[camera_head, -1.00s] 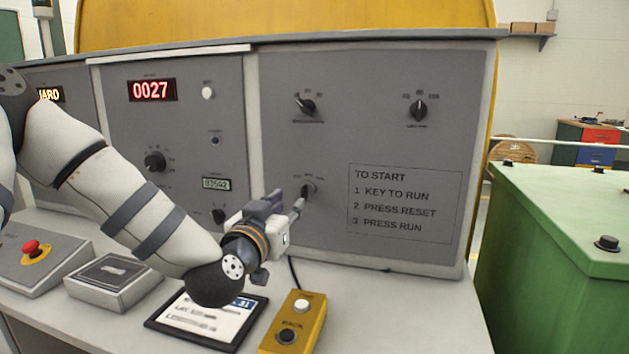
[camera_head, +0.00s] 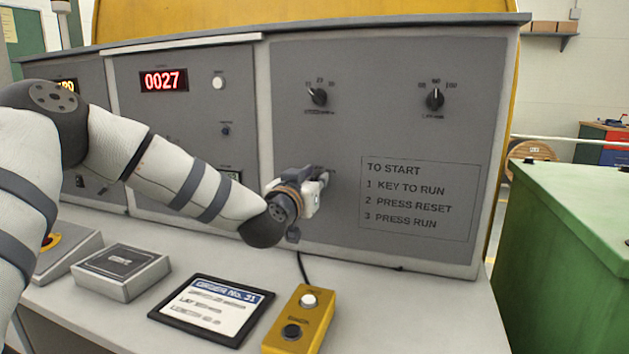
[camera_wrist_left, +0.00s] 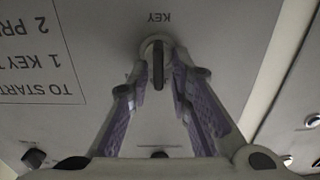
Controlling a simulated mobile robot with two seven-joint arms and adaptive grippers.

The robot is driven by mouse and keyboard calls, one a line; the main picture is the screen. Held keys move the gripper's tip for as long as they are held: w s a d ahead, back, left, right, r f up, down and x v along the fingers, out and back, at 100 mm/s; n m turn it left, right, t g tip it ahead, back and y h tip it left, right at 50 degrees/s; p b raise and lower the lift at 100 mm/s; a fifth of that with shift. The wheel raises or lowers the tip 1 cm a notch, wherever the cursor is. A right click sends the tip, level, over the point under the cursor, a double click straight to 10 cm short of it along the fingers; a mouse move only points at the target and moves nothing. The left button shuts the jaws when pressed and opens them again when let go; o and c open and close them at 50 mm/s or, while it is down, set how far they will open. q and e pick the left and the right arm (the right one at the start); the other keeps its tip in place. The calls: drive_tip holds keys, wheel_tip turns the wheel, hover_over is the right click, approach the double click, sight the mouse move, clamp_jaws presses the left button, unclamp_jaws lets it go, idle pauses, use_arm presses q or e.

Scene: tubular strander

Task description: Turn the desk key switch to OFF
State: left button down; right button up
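The key switch (camera_wrist_left: 158,62) shows in the left wrist view as a dark upright key in a round pale collar, next to the KEY label, which appears upside down. My left gripper (camera_wrist_left: 158,78) reaches the panel with one purple-padded finger on each side of the key. The fingers look parted, with a narrow gap to the key on both sides. In the head view my left gripper (camera_head: 321,182) covers most of the switch, at the lower left part of the right-hand grey panel. My right gripper is not in view.
Two rotary knobs (camera_head: 318,97) (camera_head: 435,98) sit above on the same panel, and printed start instructions (camera_head: 417,197) are to the right. A yellow button box (camera_head: 296,318), an order tablet (camera_head: 212,309) and a grey box (camera_head: 121,271) lie on the desk below. A green cabinet (camera_head: 562,245) stands right.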

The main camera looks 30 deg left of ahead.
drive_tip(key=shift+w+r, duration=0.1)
use_arm(q)
drive_tip(key=n+p, duration=0.1)
drive_tip(key=n, duration=0.2)
drive_tip(key=shift+s+a+n, duration=0.1)
drive_tip(key=shift+a+n, duration=0.05)
drive_tip(key=shift+n, duration=0.15)
drive_tip(key=n, duration=0.3)
drive_tip(key=shift+a+f+p, duration=0.1)
drive_tip(key=shift+a+p, duration=0.05)
drive_tip(key=shift+p, duration=0.15)
drive_tip(key=shift+a+f+n, duration=0.1)
drive_tip(key=shift+f+n, duration=0.05)
drive_tip(key=shift+n, duration=0.95)
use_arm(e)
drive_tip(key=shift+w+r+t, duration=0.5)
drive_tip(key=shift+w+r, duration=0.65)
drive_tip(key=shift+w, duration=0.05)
use_arm(q)
drive_tip(key=c, duration=1.8)
unclamp_jaws()
drive_tip(key=shift+o, duration=0.2)
